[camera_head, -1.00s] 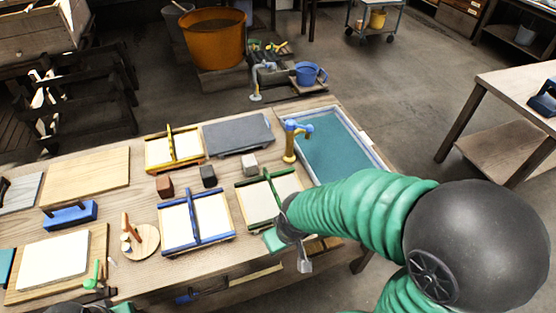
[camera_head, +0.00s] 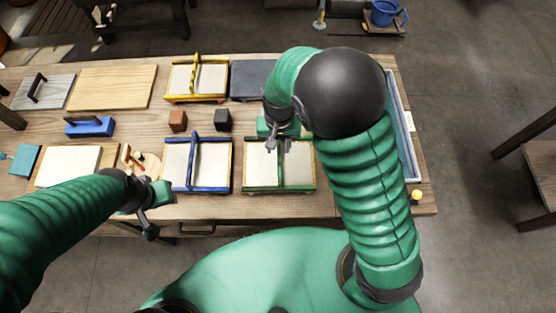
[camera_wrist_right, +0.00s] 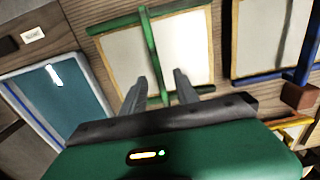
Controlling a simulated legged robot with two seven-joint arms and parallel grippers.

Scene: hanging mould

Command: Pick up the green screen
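The green screen (camera_head: 262,165), a pale panel with green edging and a raised green bar across its middle, lies flat on the table. My right gripper (camera_head: 279,142) is over its far part in the head view. In the right wrist view, the green screen (camera_wrist_right: 185,45) lies beyond the open fingers of the right gripper (camera_wrist_right: 159,82). Its green bar (camera_wrist_right: 150,40) runs between them, with a gap visible on both sides; contact cannot be seen. My left gripper (camera_head: 148,218) is at the table's front edge, left of the blue screen; its fingers are unclear.
The blue screen (camera_head: 213,166) is close on the left, and the yellow screen (camera_head: 211,78) is behind it. A blue-rimmed basin (camera_wrist_right: 62,92) stands beside the green screen, mostly hidden by my right arm in the head view.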

